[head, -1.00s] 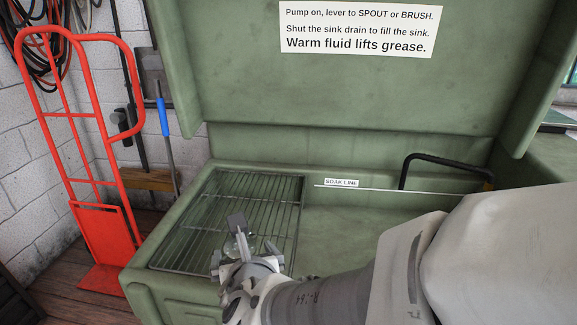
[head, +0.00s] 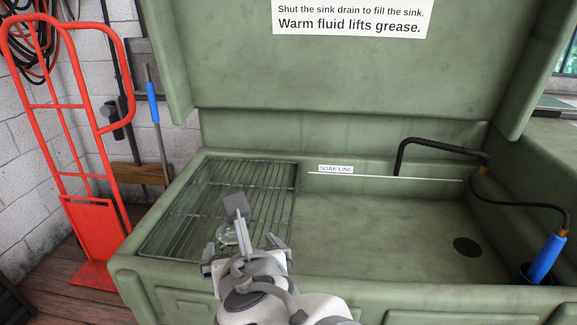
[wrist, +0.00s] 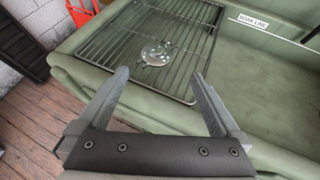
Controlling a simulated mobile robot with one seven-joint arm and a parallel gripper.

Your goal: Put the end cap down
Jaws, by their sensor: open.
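The end cap (head: 227,234) is a small, round, shiny grey piece. It rests on the wire rack (head: 180,214) at the left of the green parts washer; in the wrist view the end cap (wrist: 157,53) lies flat on the bars, near the rack's middle. My gripper (head: 240,226) is open and empty. In the wrist view the fingers of my gripper (wrist: 158,82) are spread wide, and the end cap is beyond their tips, apart from both. In the head view a finger partly hides the end cap.
The washer's sink basin (head: 390,230) is empty, with a dark drain (head: 467,247) and a bent black spout (head: 440,145). A blue-handled brush (head: 546,258) stands at the right. A red hand truck (head: 85,225) stands left of the washer. The rack around the end cap is clear.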

